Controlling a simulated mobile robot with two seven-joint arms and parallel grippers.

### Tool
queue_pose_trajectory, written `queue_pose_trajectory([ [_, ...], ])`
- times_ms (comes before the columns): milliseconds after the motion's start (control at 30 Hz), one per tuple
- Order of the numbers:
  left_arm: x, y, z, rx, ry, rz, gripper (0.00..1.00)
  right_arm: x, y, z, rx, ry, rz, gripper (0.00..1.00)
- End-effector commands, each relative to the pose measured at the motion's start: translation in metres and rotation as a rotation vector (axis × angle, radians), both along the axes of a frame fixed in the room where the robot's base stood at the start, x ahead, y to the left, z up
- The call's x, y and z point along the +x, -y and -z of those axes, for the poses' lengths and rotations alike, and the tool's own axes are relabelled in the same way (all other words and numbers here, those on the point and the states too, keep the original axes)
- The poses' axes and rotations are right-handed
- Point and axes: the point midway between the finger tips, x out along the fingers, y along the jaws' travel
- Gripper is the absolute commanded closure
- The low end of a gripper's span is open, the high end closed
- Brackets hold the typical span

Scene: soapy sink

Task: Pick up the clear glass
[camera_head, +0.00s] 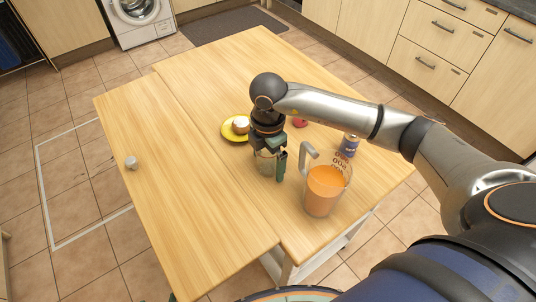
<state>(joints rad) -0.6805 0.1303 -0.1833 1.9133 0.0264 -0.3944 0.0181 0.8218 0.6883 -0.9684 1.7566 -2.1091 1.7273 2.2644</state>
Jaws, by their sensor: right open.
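The clear glass (265,164) stands on the wooden table (185,190), partly hidden by my right gripper. My right gripper (269,160) points down over the glass with its green fingers apart. One finger is at the right side of the glass; whether it touches cannot be told.
A pitcher of orange drink (323,190) stands close to the right of the gripper. A can (348,146), a small red item (300,122) and a yellow plate (233,134) with food are nearby. A small grey object (131,162) sits at the left; the table's left half is mostly clear.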

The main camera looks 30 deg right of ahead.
Motion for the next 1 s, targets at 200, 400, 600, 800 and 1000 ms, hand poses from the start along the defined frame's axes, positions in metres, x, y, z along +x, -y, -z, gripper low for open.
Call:
queue_pose_trajectory([
  [200, 0.0002, -0.0001, -0.0002, 0.001, 0.001, 0.001, 0.17, 0.0001, -0.0005, 0.0028, 0.001, 0.001, -0.001, 0.00],
  [400, 0.0004, 0.0000, -0.0004, 0.001, 0.001, 0.001, 0.17, 0.0001, -0.0005, 0.0025, 0.001, 0.001, -0.001, 0.18],
  [600, 0.0005, 0.0001, -0.0006, 0.000, 0.002, 0.002, 0.17, 0.0001, -0.0005, 0.0023, 0.001, 0.001, -0.001, 0.41],
  [800, 0.0007, 0.0001, -0.0008, 0.000, 0.002, 0.002, 0.17, 0.0001, -0.0005, 0.0022, 0.001, 0.001, -0.001, 0.63],
  [1000, 0.0010, 0.0002, -0.0010, 0.000, 0.003, 0.002, 0.17, 0.0001, -0.0005, 0.0021, 0.001, 0.001, -0.001, 0.85],
])
